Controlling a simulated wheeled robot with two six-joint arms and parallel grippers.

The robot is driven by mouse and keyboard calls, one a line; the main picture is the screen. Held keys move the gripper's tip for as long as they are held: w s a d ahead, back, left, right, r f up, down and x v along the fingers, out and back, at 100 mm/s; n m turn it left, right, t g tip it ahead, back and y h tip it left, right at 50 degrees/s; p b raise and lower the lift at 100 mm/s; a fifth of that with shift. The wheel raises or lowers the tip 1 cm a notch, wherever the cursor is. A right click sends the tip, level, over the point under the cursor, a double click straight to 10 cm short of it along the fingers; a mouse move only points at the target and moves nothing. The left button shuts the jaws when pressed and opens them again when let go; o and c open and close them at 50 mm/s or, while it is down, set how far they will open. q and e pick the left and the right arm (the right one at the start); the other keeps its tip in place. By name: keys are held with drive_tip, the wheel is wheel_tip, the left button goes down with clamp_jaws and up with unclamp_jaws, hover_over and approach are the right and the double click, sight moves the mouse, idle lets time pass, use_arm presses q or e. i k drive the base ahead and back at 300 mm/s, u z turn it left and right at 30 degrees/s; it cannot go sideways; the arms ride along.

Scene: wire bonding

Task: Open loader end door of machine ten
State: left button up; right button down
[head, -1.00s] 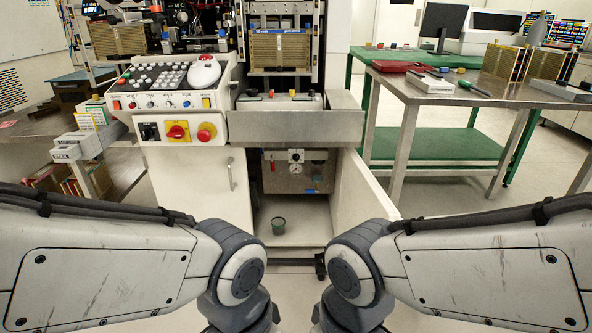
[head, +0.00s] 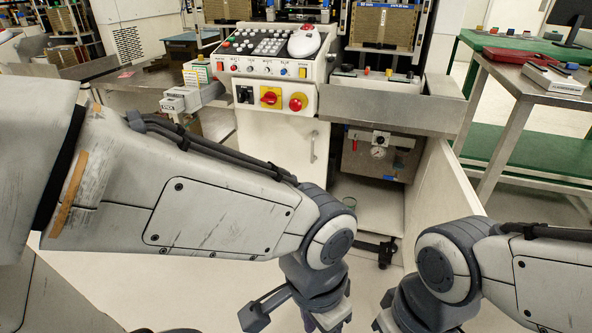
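The machine's front stands ahead in the head view, with a white control panel (head: 262,68) at its upper left. Below the panel is a white cabinet front (head: 270,140) with an upright bar handle (head: 312,146); it looks shut. To its right the lower bay is open, and a white door panel (head: 445,195) stands swung outward at the bay's right side. I cannot tell which of these is the loader end door. My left wrist shows at bottom centre and my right wrist to its right; both sets of fingertips are below the picture edge.
A steel ledge (head: 390,108) juts out above the bay. A dark castor (head: 378,250) stands at the bay's front. A steel table (head: 535,85) is at right. Grey floor is clear in front.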

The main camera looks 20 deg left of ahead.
sight(298, 146)
drive_tip(key=z, duration=0.45)
drive_tip(key=i, duration=0.7)
drive_tip(key=u, duration=1.6)
